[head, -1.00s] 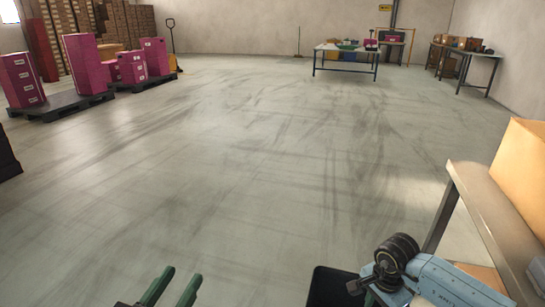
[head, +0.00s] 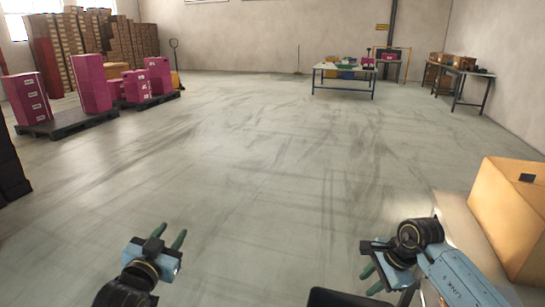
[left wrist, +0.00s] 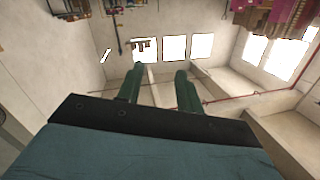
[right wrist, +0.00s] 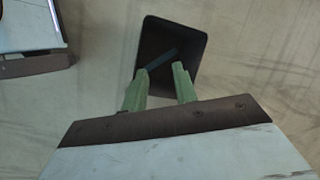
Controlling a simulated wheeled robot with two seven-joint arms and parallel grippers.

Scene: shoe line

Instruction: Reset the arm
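My left gripper (head: 172,236) is at the lower left of the head view, raised over the floor. Its two green fingers stand apart with nothing between them, and they also show empty in the left wrist view (left wrist: 160,85). My right gripper (head: 370,280) is at the lower right of the head view, beside the table. In the right wrist view its green fingers (right wrist: 160,78) are apart.
A cardboard box (head: 510,215) stands on a table (head: 455,222) at the right, close to my right arm. Pink boxes (head: 92,82) stand on dark pallets (head: 68,123) at the left. A work table (head: 343,89) is far back. The middle floor is clear.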

